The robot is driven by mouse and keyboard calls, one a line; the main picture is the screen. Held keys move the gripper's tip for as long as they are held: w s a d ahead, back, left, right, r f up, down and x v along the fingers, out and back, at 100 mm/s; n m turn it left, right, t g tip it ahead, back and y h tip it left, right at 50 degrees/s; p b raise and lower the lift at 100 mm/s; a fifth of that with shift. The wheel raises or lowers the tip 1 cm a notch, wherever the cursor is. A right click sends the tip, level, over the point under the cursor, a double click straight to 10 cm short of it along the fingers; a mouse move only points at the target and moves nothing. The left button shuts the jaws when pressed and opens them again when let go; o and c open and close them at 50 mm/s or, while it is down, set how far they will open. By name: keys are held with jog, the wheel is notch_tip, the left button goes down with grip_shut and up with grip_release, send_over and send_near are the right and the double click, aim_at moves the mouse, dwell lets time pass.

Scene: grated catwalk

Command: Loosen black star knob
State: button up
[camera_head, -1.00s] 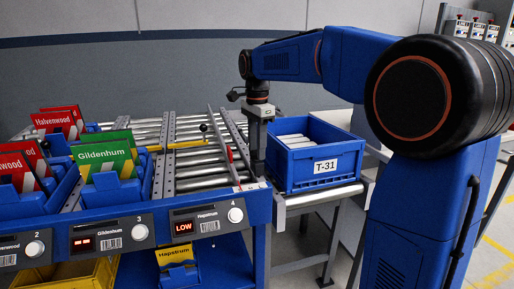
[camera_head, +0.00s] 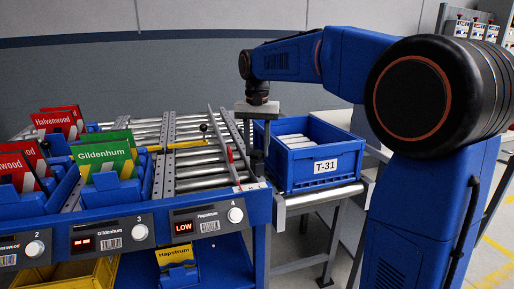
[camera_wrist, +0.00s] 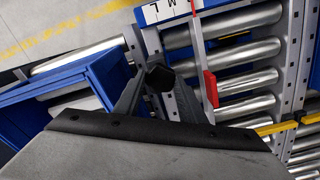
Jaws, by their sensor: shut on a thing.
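The black star knob (camera_wrist: 160,77) shows in the wrist view between the tips of my gripper's two dark fingers. My gripper (camera_wrist: 158,92) is shut on it from above. In the head view my gripper (camera_head: 258,140) points down at the rail beside the blue tote, and the knob is hidden there. I cannot make out the knob's lobes or how far it is turned.
A blue tote (camera_head: 324,179) marked T-31 stands close to the right of my gripper. Metal rollers (camera_head: 200,170) lie to the left, with a long guide rail (camera_head: 221,140) and a red piece (camera_wrist: 211,88) near my fingers. Card bins (camera_head: 100,192) stand further left.

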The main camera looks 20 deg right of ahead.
aim_at(257, 152)
jog(key=n, duration=0.4)
jog(key=shift+n, duration=0.3)
jog(key=n, duration=0.3)
jog(key=shift+n, duration=0.4)
jog(key=n, duration=0.8)
jog(key=shift+n, duration=0.4)
jog(key=o, duration=1)
jog(key=shift+o, duration=0.2)
notch_tip(257, 152, up, 17)
jog(key=shift+r, duration=0.2)
